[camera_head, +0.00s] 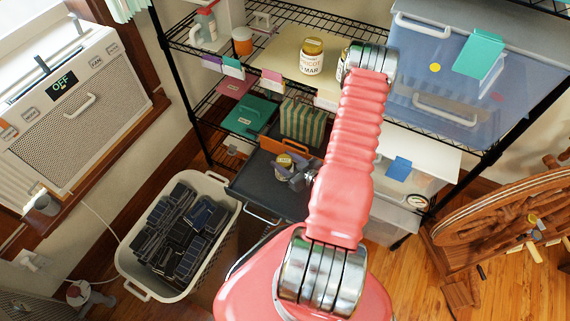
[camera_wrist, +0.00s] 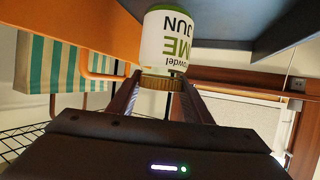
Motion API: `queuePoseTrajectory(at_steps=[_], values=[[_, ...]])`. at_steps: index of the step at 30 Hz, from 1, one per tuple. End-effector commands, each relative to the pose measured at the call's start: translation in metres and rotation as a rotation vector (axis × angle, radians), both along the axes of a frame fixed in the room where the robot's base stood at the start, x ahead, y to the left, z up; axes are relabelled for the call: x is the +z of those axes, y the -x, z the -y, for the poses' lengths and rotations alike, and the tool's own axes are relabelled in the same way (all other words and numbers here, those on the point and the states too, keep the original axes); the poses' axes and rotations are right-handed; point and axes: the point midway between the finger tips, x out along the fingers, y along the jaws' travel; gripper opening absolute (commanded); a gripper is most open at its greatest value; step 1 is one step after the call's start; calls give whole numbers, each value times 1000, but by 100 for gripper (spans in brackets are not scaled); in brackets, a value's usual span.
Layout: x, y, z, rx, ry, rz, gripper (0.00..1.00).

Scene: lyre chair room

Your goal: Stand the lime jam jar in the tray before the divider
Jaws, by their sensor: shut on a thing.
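The lime jam jar (camera_head: 284,161) has a gold lid and a white label with green lettering. My gripper (camera_head: 294,172) is shut on it near the lid. In the wrist view, which is upside down, the jar (camera_wrist: 168,42) sits between my two fingers (camera_wrist: 160,88), lid toward my gripper. Its base is at or close to the dark surface; I cannot tell whether it touches. The dark grey tray (camera_head: 247,187) lies beneath the jar in the head view. An orange panel (camera_head: 271,143), possibly the divider, stands behind the jar; it also shows in the wrist view (camera_wrist: 88,22).
A striped bag (camera_head: 303,120) stands behind the orange panel. A white basket (camera_head: 128,263) of dark blocks is on the floor at left. A wooden wheel (camera_head: 515,205) is at right.

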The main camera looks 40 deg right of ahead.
Motion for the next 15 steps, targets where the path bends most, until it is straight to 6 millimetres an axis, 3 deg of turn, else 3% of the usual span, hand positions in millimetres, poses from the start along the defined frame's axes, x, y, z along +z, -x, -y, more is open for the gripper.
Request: queuePoseTrajectory(at_steps=[6, 15], values=[[-22, 0, 0, 0, -1, 1, 10], [-25, 0, 1, -1, 0, 2, 10]])
